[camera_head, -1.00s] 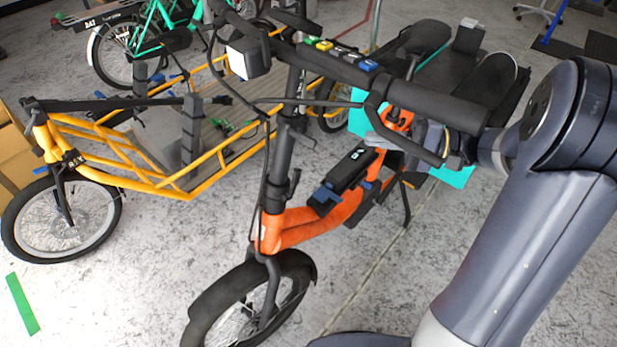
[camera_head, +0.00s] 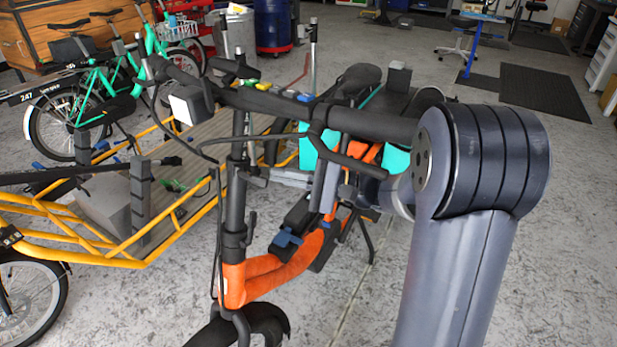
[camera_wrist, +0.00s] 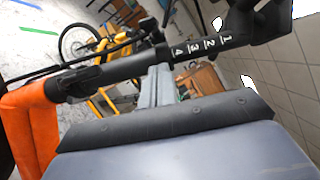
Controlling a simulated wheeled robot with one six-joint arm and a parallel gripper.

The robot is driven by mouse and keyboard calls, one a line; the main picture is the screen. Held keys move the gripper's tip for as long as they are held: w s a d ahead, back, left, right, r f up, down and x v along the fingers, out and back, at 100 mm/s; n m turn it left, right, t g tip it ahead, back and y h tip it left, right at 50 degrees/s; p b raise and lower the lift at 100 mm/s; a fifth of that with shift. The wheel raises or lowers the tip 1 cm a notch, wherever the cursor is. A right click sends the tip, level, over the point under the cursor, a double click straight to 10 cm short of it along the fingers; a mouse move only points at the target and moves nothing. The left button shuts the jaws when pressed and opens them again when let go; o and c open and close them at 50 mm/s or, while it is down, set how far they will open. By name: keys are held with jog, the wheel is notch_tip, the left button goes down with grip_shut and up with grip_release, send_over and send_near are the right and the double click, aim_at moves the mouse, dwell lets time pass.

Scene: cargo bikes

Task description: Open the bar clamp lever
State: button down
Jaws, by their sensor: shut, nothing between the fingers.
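The orange folding bike (camera_head: 270,275) has an upright black stem (camera_head: 236,190), which lies across the wrist view (camera_wrist: 115,70) with numbers 1 to 4 on it. A small dark lever-like part (camera_head: 256,178) sits on the stem and seems to be the bar clamp lever. In the wrist view a dark lever (camera_wrist: 150,27) stands by the collar on the stem. My gripper (camera_head: 285,177) is behind the handlebar, its fingers pointing left at the stem. In the wrist view the shut, empty fingers (camera_wrist: 156,80) end close to the stem; I cannot tell whether they touch.
The black handlebar (camera_head: 370,122) and its brake lever (camera_head: 345,155) cross in front of my wrist. A yellow cargo bike (camera_head: 150,250) stands at left, with green bikes (camera_head: 90,100) behind it. The grey floor (camera_head: 345,300) is clear at lower middle.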

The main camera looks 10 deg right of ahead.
aim_at(268, 185)
jog(key=s, duration=0.1)
jog(key=s+a+r, duration=0.1)
jog(key=shift+s+a, duration=0.15)
jog(key=shift+s, duration=0.25)
jog(key=shift+s, duration=0.1)
jog(key=shift+s+a+r+m+t+h, duration=0.1)
jog(key=shift+s+r+m+t+h, duration=0.1)
jog(key=shift+m+t+h, duration=0.3)
jog(key=shift+s+a+r+m+t+h+b, duration=0.15)
jog(key=shift+s+a+m+t+h, duration=0.1)
jog(key=shift+s+m+t+h, duration=0.35)
jog(key=shift+s+a+m+t+h+b, duration=0.2)
jog(key=shift+m+t, duration=0.2)
jog(key=shift+t, duration=0.4)
jog(key=shift+s+a+r+b, duration=0.3)
jog(key=shift+s+a+b, duration=0.2)
jog(key=shift+a+b, duration=0.25)
jog(key=shift+d, duration=0.15)
